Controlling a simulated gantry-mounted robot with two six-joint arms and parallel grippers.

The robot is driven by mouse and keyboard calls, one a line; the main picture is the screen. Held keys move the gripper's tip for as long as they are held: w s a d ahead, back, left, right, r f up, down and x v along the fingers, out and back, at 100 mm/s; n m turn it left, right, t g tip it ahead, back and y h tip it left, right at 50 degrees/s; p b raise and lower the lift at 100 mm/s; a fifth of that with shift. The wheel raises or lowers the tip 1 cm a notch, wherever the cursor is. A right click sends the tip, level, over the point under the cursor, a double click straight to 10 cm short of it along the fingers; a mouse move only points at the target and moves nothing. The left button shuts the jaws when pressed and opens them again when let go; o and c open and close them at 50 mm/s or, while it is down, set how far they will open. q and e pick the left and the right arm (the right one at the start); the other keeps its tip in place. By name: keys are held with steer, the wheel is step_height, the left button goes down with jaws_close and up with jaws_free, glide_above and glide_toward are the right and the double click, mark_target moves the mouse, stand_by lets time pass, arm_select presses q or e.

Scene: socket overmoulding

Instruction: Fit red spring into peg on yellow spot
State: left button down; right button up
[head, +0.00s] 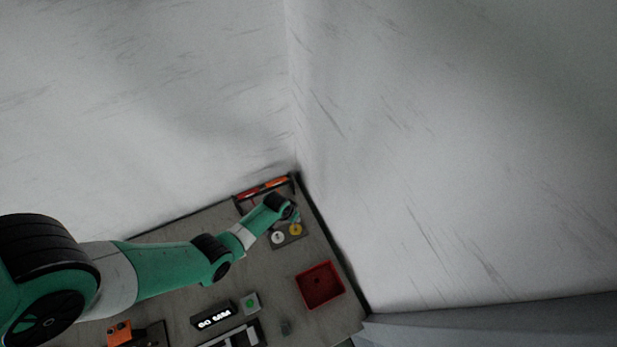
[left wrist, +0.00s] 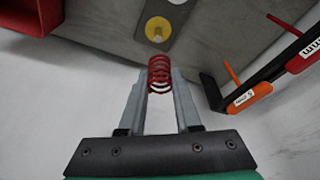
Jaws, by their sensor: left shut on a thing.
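My left gripper (left wrist: 159,85) is shut on a red spring (left wrist: 159,70), a coil held between the fingertips in the left wrist view. The yellow spot (left wrist: 151,22) lies just beyond the spring in that view, with a short pale peg (left wrist: 157,38) standing on it. The spring is apart from the peg in the picture; its exact height cannot be told. In the head view the yellow spot (head: 296,230) is on a dark plate (head: 289,241), with my left gripper (head: 296,216) close by it. The spring cannot be made out there. My right gripper is not in view.
A white spot (head: 278,237) sits beside the yellow one. A rack with orange and red-handled tools (head: 262,188) stands at the back corner by the walls. A red bin (head: 320,286) is at the right. A lit display box (head: 214,317) is nearer the front.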

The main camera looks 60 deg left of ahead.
arm_select(q)
steer(key=b, duration=0.6)
glide_above(295, 226)
steer(key=shift+d+f, duration=0.1)
steer(key=shift+f, duration=2.8)
steer(key=shift+f, duration=0.15)
steer(key=shift+f+b, duration=0.3)
steer(key=shift+f+b, duration=2)
steer(key=shift+f, duration=0.1)
steer(key=c, duration=0.5)
jaws_free()
steer(key=p+v, duration=1.1)
steer(key=shift+s+d+r+p, duration=0.1)
steer(key=shift+s+r+p, duration=0.05)
steer(key=shift+r+p, duration=0.25)
